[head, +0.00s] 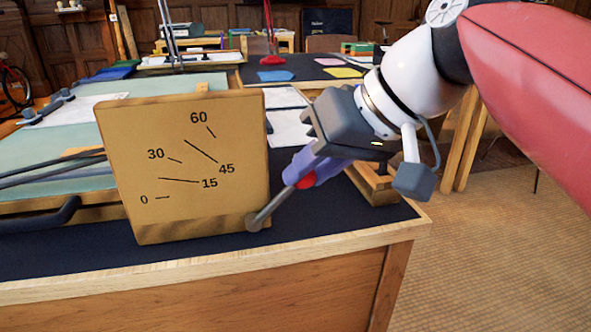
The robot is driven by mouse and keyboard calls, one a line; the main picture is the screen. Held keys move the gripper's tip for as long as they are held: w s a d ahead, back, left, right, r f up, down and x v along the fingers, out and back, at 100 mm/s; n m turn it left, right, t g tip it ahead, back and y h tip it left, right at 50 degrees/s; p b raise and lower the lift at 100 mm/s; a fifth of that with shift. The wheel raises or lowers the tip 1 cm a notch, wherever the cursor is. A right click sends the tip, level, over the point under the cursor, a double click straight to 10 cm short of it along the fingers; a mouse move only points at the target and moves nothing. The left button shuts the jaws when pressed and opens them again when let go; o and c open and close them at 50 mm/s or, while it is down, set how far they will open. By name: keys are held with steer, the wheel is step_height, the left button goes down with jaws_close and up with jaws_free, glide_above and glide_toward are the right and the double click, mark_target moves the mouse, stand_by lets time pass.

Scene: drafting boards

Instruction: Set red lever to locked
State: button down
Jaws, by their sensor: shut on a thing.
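The red lever (306,181) shows its red end between the purple fingers of my gripper (303,172). My gripper is shut on that end. The lever's grey metal rod (272,208) runs down and left to a round pivot (253,223) at the lower right corner of a wooden dial panel (185,165). The rod leans up and to the right, away from the panel's face. The panel carries the marks 0, 15, 30, 45 and 60. No locked label is legible. The fingers hide part of the red end.
The panel stands on a dark-topped wooden desk (60,250) whose front edge is near. A green drafting board (60,140) lies behind the panel. A dark curved bar (50,217) is at the left. Wooden framing (375,185) stands close behind my gripper. Tiled floor (500,260) is open at right.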

steer(key=f+y, duration=0.1)
steer(key=d+f+b, duration=0.1)
steer(key=f+y+b, duration=0.1)
steer(key=shift+w+d+m+y, duration=0.1)
steer(key=shift+d+m+y, duration=0.2)
steer(key=shift+m, duration=0.1)
steer(key=shift+w+d+f+g+b, duration=0.1)
steer(key=shift+d+f+g+b, duration=0.2)
steer(key=shift+b, duration=0.35)
steer(key=shift+f, duration=0.2)
steer(key=c, duration=1.2)
jaws_free()
steer(key=shift+o, duration=0.4)
steer(key=shift+r, duration=0.15)
steer(key=shift+d+r, duration=0.15)
steer(key=p+v, duration=0.1)
steer(key=v, duration=0.6)
steer(key=shift+d+p, duration=0.2)
steer(key=shift+p, duration=0.2)
